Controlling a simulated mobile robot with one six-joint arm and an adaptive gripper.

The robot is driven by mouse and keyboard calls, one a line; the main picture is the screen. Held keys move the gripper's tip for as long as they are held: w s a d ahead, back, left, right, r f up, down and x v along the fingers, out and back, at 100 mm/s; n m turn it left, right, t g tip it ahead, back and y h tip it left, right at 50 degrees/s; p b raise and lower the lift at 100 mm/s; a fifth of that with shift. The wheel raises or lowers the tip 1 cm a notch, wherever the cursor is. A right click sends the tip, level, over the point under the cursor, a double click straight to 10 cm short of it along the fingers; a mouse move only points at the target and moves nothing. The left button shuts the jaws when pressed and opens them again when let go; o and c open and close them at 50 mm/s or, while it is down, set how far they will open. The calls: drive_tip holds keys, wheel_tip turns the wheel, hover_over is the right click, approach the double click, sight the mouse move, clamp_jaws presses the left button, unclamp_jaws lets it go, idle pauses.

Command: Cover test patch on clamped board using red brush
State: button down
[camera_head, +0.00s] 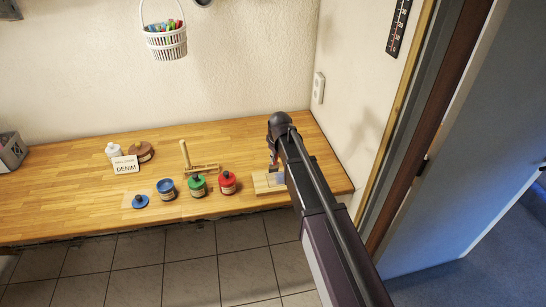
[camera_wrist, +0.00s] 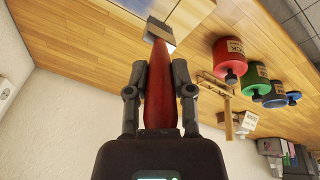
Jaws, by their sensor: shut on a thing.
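My gripper (camera_wrist: 159,75) is shut on the red handle of the red brush (camera_wrist: 160,97). The brush's pale metal ferrule and grey bristles point away from the jaws, at the top of the wrist view. In the head view my gripper (camera_head: 274,150) is over the right end of the bench, just above the light wooden board (camera_head: 266,185). A pale bluish patch (camera_head: 281,178) shows on the board, partly hidden by my arm. The bristles overlap the board area in the wrist view; I cannot tell if they touch it. The clamp is not clear.
Red (camera_head: 228,183), green (camera_head: 198,187) and blue (camera_head: 166,190) jars stand left of the board. A blue lid (camera_head: 140,202) lies beside the blue jar. A wall bounds the bench at right.

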drive_tip(key=shift+f, duration=0.1)
drive_tip(key=shift+f+b, duration=2.15)
drive_tip(key=shift+b, duration=0.1)
drive_tip(key=shift+s+f+b, duration=0.1)
drive_tip(key=shift+f+b, duration=0.9)
drive_tip(key=shift+b, duration=0.05)
idle(0.8)
drive_tip(key=shift+d, duration=0.15)
idle(0.4)
drive_tip(key=shift+w+d, duration=0.2)
drive_tip(key=shift+d, duration=0.25)
drive_tip(key=shift+a, duration=0.15)
drive_tip(key=shift+s+a, duration=0.2)
drive_tip(key=shift+a, duration=0.35)
drive_tip(key=shift+s+a, duration=0.15)
drive_tip(key=shift+a, duration=0.35)
drive_tip(key=shift+d, duration=0.1)
